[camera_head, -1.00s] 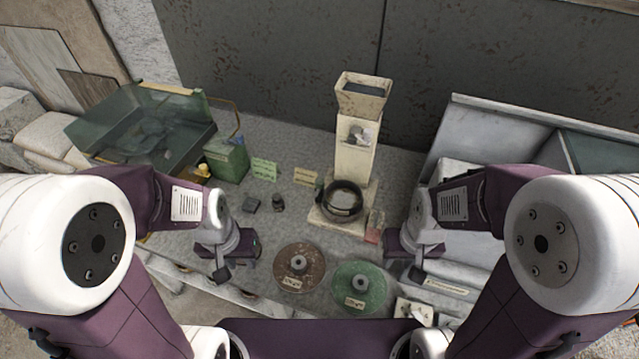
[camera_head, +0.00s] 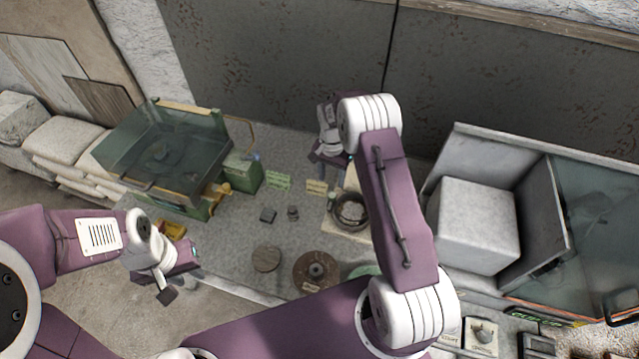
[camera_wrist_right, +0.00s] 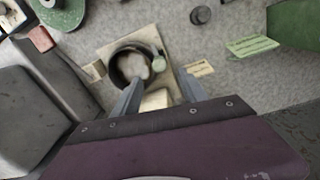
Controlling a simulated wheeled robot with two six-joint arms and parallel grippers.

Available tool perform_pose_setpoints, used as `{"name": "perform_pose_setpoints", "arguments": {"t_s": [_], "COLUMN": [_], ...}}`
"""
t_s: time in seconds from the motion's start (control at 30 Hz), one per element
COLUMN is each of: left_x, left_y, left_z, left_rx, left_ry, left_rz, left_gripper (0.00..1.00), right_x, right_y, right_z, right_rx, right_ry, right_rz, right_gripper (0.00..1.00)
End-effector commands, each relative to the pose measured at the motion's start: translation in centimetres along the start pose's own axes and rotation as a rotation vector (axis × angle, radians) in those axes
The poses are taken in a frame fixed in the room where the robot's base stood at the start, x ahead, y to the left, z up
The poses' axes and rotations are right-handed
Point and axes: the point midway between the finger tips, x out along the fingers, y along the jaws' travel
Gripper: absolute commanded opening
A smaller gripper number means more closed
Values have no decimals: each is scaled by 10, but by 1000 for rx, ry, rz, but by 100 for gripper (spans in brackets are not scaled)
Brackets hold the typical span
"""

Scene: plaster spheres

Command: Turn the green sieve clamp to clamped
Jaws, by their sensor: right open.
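A green disc (camera_head: 366,271) shows partly behind my right arm at the bench front; it also shows at the top left of the right wrist view (camera_wrist_right: 62,12). A brown disc (camera_head: 318,268) with a central knob and label lies left of it. A dark ring-shaped bowl (camera_head: 350,210) with pale contents (camera_wrist_right: 135,66) sits on a cream base, with a small pale green cylinder (camera_wrist_right: 154,42) at its rim. I cannot tell which green part is the clamp. My right gripper (camera_wrist_right: 160,82) is open above this base, apart from it. My left gripper (camera_head: 177,290) is over the front-left edge, jaws unclear.
A green glass-sided box (camera_head: 165,150) stands at the left, a grey cabinet with a pale block (camera_head: 475,222) at the right. A small label (camera_head: 317,187) and dark small pieces (camera_head: 268,215) lie mid-bench. The cream pillar is mostly hidden by my right arm.

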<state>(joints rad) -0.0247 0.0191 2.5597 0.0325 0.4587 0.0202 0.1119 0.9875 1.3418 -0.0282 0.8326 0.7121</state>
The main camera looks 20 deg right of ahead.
Motion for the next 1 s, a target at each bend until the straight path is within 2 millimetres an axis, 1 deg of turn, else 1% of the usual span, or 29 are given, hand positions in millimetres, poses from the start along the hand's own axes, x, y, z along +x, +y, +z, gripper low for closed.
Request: {"name": "perform_pose_setpoints", "arguments": {"t_s": [0.07, 0.17, 0.27, 0.4, 0.5, 0.57, 0.7, 0.9, 0.93, 0.97, 1.0], "left_x": [1, -5, -16, -29, -34, -36, -37, -36, -36, -36, -36], "left_y": [0, 0, 0, 1, 1, 1, 1, 1, 1, 1, 1], "left_z": [0, 0, -1, -3, -4, -4, -4, -4, -4, -4, -4], "left_rx": [0, 0, 0, 0, 0, 0, 0, 0, 0, 0, 0], "left_ry": [-1, -1, -1, 0, 0, 0, 0, 0, 0, 0, 0], "left_rz": [0, 0, 0, 0, 0, 0, 0, 0, 0, 0, 0], "left_gripper": [31, 31, 31, 31, 31, 31, 31, 31, 31, 31, 31], "right_x": [2, 10, 28, 58, 75, 82, 91, 92, 92, 92, 92], "right_y": [0, 0, 0, 0, 0, 0, -1, -1, -1, -1, -1], "right_z": [0, 0, 1, 1, 0, 0, 0, 0, 0, 0, 0], "right_rx": [0, -1, -2, -2, -2, -2, -2, -2, -2, -2, -2], "right_ry": [0, -1, -3, -2, -1, 0, 1, 2, 2, 2, 2], "right_rz": [-1, 1, 2, 1, -1, -2, -3, -3, -3, -3, -3], "right_gripper": [50, 50, 50, 50, 50, 50, 50, 50, 45, 37, 25]}}
